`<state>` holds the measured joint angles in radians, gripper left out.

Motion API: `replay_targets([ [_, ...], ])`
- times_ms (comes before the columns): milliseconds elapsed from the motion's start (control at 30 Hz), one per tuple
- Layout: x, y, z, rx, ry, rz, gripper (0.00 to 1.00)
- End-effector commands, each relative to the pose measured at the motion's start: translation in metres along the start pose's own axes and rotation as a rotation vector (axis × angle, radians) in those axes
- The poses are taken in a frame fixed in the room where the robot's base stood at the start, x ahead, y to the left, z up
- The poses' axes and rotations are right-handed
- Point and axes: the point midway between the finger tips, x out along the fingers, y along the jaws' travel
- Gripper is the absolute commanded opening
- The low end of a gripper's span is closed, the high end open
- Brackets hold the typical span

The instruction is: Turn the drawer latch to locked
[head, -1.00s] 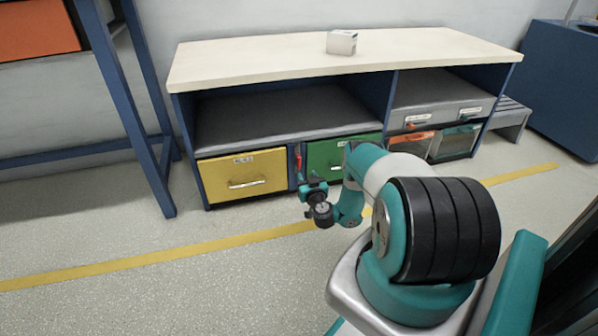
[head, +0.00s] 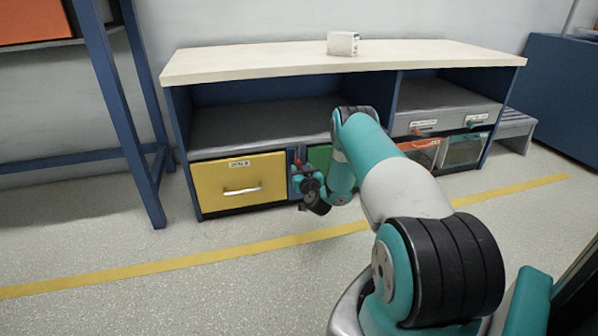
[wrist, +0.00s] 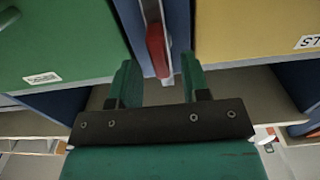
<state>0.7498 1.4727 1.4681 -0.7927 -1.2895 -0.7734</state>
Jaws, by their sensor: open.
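The red drawer latch (wrist: 157,48) is on the narrow blue post (wrist: 178,35) between the green drawer (wrist: 60,40) and the yellow drawer (wrist: 250,30). Its handle lies along the post. In the head view the latch (head: 298,157) shows only as a small red patch, partly hidden by my gripper. My gripper (wrist: 158,80) is open and empty, its green fingers on either side of the line of the handle. The handle's near end is close to the gap; I cannot tell whether it is between the fingertips. The yellow drawer (head: 240,182) looks shut; my arm hides most of the green drawer (head: 320,157).
The bench top (head: 260,60) overhangs the drawers and carries a white box (head: 342,44). A grey shelf (head: 255,125) lies above the drawers. A blue table leg (head: 120,120) stands at the left. The floor in front is clear.

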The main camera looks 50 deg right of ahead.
Motion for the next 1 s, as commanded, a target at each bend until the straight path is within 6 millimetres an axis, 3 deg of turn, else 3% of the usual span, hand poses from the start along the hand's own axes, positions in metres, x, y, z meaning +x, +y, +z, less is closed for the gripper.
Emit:
replay_targets([
  [300,0.024,-0.002,0.002,-0.001,0.000,-0.005,0.43],
  [700,0.028,0.000,0.001,0.001,-0.001,-0.001,0.43],
  [733,0.028,0.000,0.001,0.001,-0.001,-0.001,0.40],
  [900,0.028,0.000,0.001,0.001,-0.001,-0.001,0.01],
  [1000,0.028,0.000,0.001,0.001,-0.001,-0.001,0.00],
])
